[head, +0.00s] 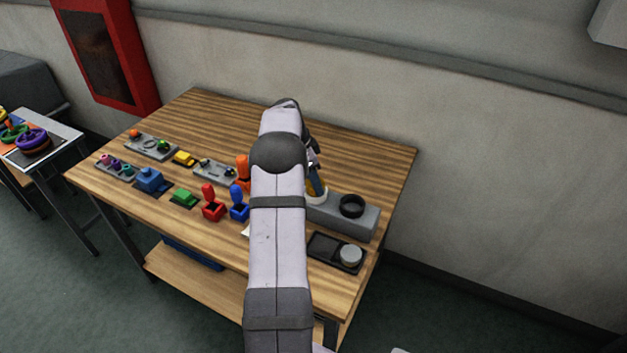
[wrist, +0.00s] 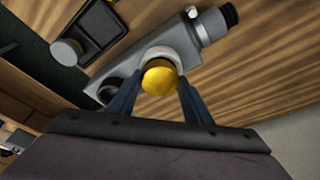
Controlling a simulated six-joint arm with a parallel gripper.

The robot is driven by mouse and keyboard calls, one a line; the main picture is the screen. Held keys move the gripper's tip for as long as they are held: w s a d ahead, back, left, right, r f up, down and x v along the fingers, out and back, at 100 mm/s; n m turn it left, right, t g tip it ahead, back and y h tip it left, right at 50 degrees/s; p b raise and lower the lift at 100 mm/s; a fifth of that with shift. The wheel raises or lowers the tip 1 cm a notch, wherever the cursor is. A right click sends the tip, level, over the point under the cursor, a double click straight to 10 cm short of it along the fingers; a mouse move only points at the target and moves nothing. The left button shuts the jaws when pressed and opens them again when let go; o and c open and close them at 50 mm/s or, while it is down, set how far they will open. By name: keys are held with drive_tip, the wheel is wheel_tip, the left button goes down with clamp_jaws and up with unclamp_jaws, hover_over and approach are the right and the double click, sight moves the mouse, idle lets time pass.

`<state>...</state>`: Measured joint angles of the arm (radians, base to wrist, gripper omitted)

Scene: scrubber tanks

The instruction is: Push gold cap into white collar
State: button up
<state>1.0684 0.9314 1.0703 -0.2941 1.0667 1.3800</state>
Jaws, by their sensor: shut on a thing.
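The gold cap (wrist: 159,79) is held between the two fingers of my gripper (wrist: 156,98) in the wrist view. The white collar (wrist: 158,54) shows as a pale ring just behind the cap, on the grey block (wrist: 140,68). The cap covers part of the collar's opening, and I cannot tell whether it touches or has entered it. In the head view my arm hides most of the gripper; a bit of white collar (head: 317,198) shows at the block's left end, with the fingers above it.
A black ring (head: 352,206) sits on the grey block. A dark tray (head: 325,245) with a pale round cap (head: 351,255) lies in front of it. Several coloured parts, including a red one (head: 213,206) and a blue one (head: 239,206), stand left of my arm. The table's back is clear.

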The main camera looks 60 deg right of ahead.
drive_tip(key=shift+f, duration=0.4)
drive_tip(key=shift+a+f, duration=0.15)
drive_tip(key=shift+f, duration=0.15)
